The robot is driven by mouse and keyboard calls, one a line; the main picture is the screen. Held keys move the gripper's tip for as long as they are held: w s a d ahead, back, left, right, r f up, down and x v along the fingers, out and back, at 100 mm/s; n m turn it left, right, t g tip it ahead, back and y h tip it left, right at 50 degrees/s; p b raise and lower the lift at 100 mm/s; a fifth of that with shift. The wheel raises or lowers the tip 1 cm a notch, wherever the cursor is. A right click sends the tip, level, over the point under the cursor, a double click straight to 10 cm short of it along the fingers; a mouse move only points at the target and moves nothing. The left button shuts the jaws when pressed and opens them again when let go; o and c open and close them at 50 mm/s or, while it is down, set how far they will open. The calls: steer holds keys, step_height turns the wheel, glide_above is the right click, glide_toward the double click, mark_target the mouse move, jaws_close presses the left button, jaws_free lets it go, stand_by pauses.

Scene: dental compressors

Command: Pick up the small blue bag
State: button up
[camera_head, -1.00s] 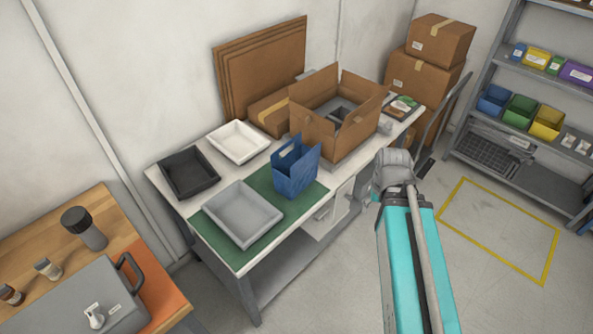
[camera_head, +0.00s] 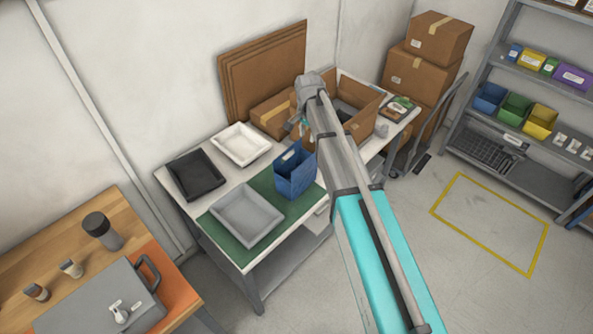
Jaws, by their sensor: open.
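A blue open-topped holder (camera_head: 294,173) stands upright on the packing table, on the green mat (camera_head: 217,236) beside the grey tray. It is the only blue item on this table; I cannot tell whether it is the small blue bag or whether a bag is inside it. My gripper (camera_head: 302,127) is small in view, above the table at the near left side of the open cardboard box (camera_head: 364,112). It is open and apart from the blue holder, beyond it in the picture. My arm hides part of the box and the table's right half.
A grey tray (camera_head: 247,215), a black tray (camera_head: 195,175) and a white tray (camera_head: 241,145) stand on the table. Flat cardboard (camera_head: 262,73) leans behind. A shelf (camera_head: 520,165) with coloured bins is at right. A wooden bench (camera_head: 40,242) is at lower left.

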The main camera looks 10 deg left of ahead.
mark_target(306, 161)
steer(key=shift+f, duration=0.1)
stand_by(0.3)
step_height(306, 161, down, 8)
steer(key=b, duration=0.8)
steer(key=shift+f+b, duration=0.25)
steer(key=shift+b, duration=0.1)
steer(key=shift+f, duration=0.1)
step_height(306, 161, down, 5)
steer(key=b, duration=0.5)
steer(key=shift+w, duration=0.15)
stand_by(0.7)
jaws_close()
